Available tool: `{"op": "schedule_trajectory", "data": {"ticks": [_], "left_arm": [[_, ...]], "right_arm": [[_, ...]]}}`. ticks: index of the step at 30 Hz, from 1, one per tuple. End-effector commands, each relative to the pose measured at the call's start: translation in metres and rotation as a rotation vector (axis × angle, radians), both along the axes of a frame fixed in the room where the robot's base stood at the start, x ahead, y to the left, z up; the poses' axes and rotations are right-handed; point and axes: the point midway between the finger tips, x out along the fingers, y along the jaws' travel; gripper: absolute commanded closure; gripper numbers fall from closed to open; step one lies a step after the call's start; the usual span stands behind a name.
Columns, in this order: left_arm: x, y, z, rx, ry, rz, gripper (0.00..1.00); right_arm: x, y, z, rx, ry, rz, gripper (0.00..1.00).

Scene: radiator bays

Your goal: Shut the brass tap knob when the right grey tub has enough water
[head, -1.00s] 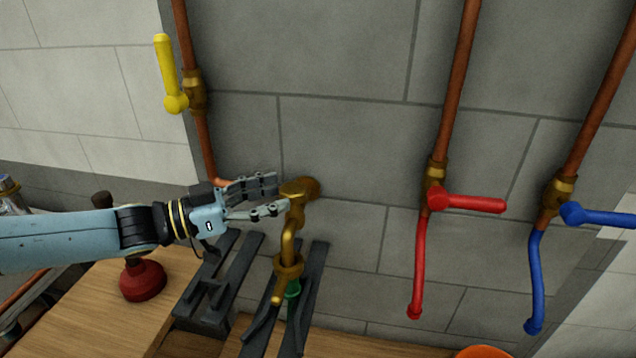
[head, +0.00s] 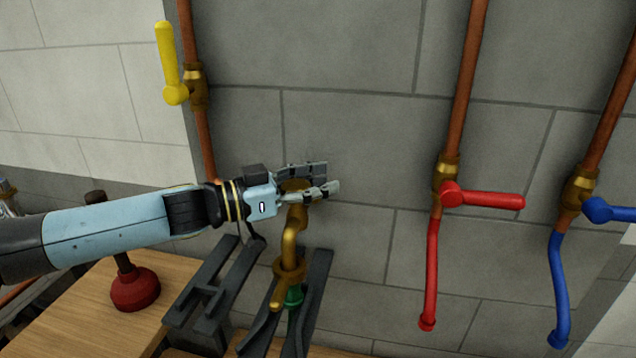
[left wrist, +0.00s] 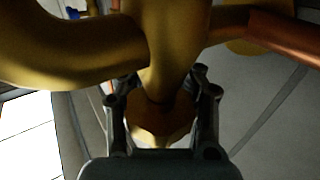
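The brass tap (head: 290,245) stands out from the grey block wall, with its spout pointing down. Its brass knob (head: 294,185) is at the top, partly hidden by my left gripper (head: 325,180). The gripper comes in from the left with its fingers apart, one on each side of the knob. In the left wrist view the knob (left wrist: 160,125) sits between the two dark fingers; I cannot tell if they touch it. A green piece (head: 294,295) shows below the spout. The right grey tub, its water and my right gripper are not in view.
Right of the tap are a red lever valve (head: 485,199) and a blue lever valve (head: 605,210) on copper pipes. A yellow lever (head: 168,60) is upper left. A red plunger (head: 135,288) stands on the wooden top (head: 85,325). Dark slotted pieces flank the spout.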

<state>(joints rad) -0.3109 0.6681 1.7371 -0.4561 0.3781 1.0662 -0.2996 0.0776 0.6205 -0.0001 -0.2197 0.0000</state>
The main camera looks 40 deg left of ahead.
Motion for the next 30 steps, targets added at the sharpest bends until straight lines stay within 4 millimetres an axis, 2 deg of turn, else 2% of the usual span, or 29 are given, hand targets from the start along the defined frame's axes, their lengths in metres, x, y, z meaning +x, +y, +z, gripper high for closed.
{"op": "schedule_trajectory", "data": {"ticks": [1,7,30], "left_arm": [[-0.0001,0.0,-0.0002,0.0,0.0,0.0,0.74],[-0.0003,0.0001,-0.0004,0.0,0.0,0.0,1.0],[-0.0022,0.0001,-0.0035,0.0,0.007,0.0,1.0]], "right_arm": [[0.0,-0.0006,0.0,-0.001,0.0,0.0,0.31],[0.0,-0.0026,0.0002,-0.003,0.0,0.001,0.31],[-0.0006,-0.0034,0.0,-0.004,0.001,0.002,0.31]]}}
